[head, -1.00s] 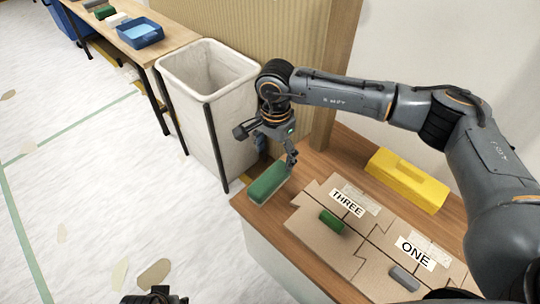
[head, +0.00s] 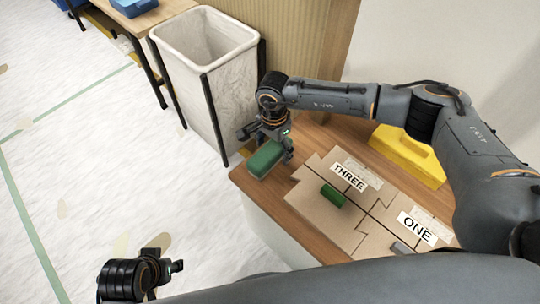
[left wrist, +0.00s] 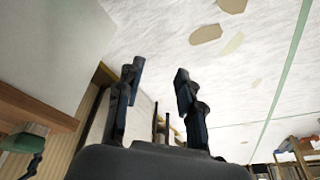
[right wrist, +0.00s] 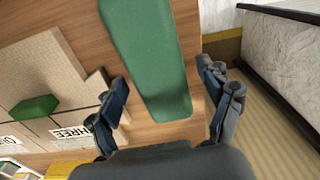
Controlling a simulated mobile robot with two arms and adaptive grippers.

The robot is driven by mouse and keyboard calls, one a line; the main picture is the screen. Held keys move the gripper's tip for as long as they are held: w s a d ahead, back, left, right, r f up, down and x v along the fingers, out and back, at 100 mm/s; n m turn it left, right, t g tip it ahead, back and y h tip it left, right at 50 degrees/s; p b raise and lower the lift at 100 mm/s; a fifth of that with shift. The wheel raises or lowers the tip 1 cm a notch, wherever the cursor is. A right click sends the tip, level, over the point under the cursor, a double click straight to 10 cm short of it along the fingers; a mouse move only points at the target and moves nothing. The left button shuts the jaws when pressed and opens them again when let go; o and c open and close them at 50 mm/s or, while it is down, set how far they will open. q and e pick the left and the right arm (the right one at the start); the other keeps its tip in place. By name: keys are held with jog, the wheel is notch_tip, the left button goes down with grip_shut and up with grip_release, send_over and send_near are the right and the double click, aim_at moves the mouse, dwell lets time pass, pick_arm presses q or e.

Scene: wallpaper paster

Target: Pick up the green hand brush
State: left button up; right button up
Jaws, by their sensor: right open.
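The green hand brush (head: 264,160), a long rounded green block, lies on the left end of the wooden table. In the right wrist view the brush (right wrist: 150,62) stretches from the top edge to between my fingers. My right gripper (head: 279,148) is open and low at the brush. In the right wrist view its fingers (right wrist: 164,82) stand one on each side of the brush's near end, with no clear contact visible. My left gripper (head: 165,266) is away from the table, over the floor. It shows open and empty in the left wrist view (left wrist: 158,75).
Cardboard-coloured panels (head: 318,205) labelled THREE and ONE carry a smaller green block (head: 333,195) and a grey block (head: 402,248). A yellow box (head: 408,156) lies behind my right arm. A white bin (head: 205,75) stands left of the table.

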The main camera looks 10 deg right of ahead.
jog(key=shift+f, duration=0.9)
pick_arm(q)
jog(key=shift+s+r, duration=0.15)
jog(key=shift+r, duration=0.35)
pick_arm(e)
jog(key=shift+c, duration=0.4)
jog(key=c, duration=1.3)
jog(key=shift+r, duration=0.15)
